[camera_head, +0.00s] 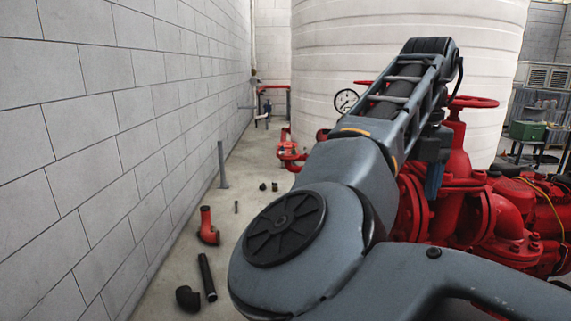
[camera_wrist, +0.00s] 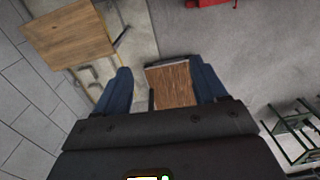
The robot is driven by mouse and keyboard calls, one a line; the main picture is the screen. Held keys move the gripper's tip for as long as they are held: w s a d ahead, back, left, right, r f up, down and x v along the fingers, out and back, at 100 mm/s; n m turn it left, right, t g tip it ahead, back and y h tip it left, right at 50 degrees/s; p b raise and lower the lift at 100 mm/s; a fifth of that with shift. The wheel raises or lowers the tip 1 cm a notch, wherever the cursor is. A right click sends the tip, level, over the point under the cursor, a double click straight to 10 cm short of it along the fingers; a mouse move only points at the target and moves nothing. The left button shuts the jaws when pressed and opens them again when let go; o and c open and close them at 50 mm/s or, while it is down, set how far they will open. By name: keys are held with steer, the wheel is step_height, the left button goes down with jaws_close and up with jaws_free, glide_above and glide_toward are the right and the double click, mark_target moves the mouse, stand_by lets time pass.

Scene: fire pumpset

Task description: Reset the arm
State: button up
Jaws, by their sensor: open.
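My arm fills the middle and lower right of the head view, with its grey links bent up and away from the body. My gripper (camera_wrist: 160,87) shows in the wrist view as two blue fingers spread wide apart. It is open, and nothing is held between the fingers. A brown wooden surface (camera_wrist: 172,84) shows in the gap between them, apparently below.
Red pump pipework (camera_head: 465,200) with a handwheel and gauge (camera_head: 346,100) stands close to my arm at right. A block wall (camera_head: 110,120) runs along the left. Loose pipe pieces (camera_head: 208,276) lie on the floor. A wooden board (camera_wrist: 68,35) and a green-framed stand (camera_wrist: 298,130) show in the wrist view.

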steer(key=s+d+f+n+t+h, duration=0.1)
steer(key=d+f+n+h, duration=0.2)
steer(key=d+f, duration=0.5)
steer(key=s+d+f+n+t+h, duration=0.1)
steer(key=d+f+n+t+h, duration=0.2)
steer(key=d+f, duration=0.5)
steer(key=s+d+f+n+t+h, duration=0.5)
steer(key=s+d+n, duration=0.35)
steer(key=n, duration=0.35)
steer(key=s+a+f+n+t+y, duration=0.2)
steer(key=s+a+f+n+y, duration=0.2)
steer(key=s+a+n, duration=0.5)
steer(key=s+a+f+n+t+y, duration=0.2)
steer(key=s+a+f+n+y, duration=0.3)
steer(key=s, duration=0.8)
steer(key=s+a+r+n, duration=0.1)
steer(key=s+a+r, duration=0.2)
steer(key=s, duration=0.3)
steer(key=s+a+r+n+t+y, duration=0.1)
steer(key=s+a+r+n, duration=0.1)
steer(key=s+a+r, duration=0.2)
steer(key=s+a+r+n+y, duration=0.1)
steer(key=s+a+r, duration=0.2)
steer(key=s, duration=0.4)
steer(key=shift+s+a+r+t, duration=0.3)
steer(key=shift+a+t, duration=0.1)
